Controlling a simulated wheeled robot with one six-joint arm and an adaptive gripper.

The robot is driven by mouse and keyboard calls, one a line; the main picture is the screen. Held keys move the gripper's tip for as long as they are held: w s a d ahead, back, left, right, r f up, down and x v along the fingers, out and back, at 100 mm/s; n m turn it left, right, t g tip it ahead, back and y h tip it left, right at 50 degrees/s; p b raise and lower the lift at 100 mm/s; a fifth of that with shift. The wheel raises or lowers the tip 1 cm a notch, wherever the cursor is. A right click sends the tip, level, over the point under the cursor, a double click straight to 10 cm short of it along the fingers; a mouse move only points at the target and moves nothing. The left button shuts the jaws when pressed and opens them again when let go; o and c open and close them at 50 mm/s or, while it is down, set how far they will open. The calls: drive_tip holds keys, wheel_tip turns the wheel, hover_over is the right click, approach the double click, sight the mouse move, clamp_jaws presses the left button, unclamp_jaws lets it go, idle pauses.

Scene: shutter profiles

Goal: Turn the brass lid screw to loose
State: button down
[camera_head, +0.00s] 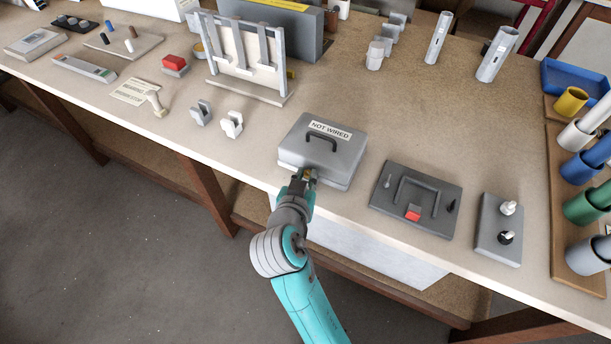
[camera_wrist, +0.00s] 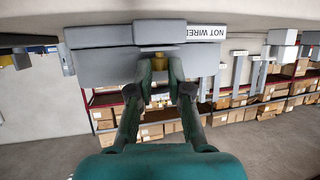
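The grey box with a "NOT WIRED" label (camera_head: 345,155) and a dark handle on its lid stands at the bench's front edge. It also fills the upper middle of the wrist view (camera_wrist: 100,62). The brass lid screw (camera_head: 310,175) shows as a small yellowish bit at the box's front face; my gripper mostly hides it. My gripper (camera_head: 303,178) is right at this front face. In the wrist view, its two fingers (camera_wrist: 160,68) stand apart, reaching to either side of the brass part (camera_wrist: 159,57). Whether they touch it I cannot tell.
A dark plate with a handle and red block (camera_head: 415,200) lies right of the box, then a grey plate with two knobs (camera_head: 499,230). Coloured cylinders (camera_head: 588,205) line the right end.

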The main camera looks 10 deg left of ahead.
drive_tip(key=shift+d, duration=0.1)
drive_tip(key=shift+d+n+y, duration=0.2)
drive_tip(key=shift+n+y, duration=0.5)
drive_tip(key=shift+y, duration=0.1)
drive_tip(key=shift+d+f+n+g+y, duration=0.1)
drive_tip(key=shift+n+g+y, duration=0.05)
drive_tip(key=shift+n+y, duration=0.75)
drive_tip(key=shift+d+n+g+y, duration=0.1)
drive_tip(key=shift+n+g+y, duration=0.05)
drive_tip(key=shift+n+y, duration=0.7)
drive_tip(key=shift+y, duration=0.25)
drive_tip(key=c, duration=1.1)
unclamp_jaws()
drive_tip(key=v, duration=0.8)
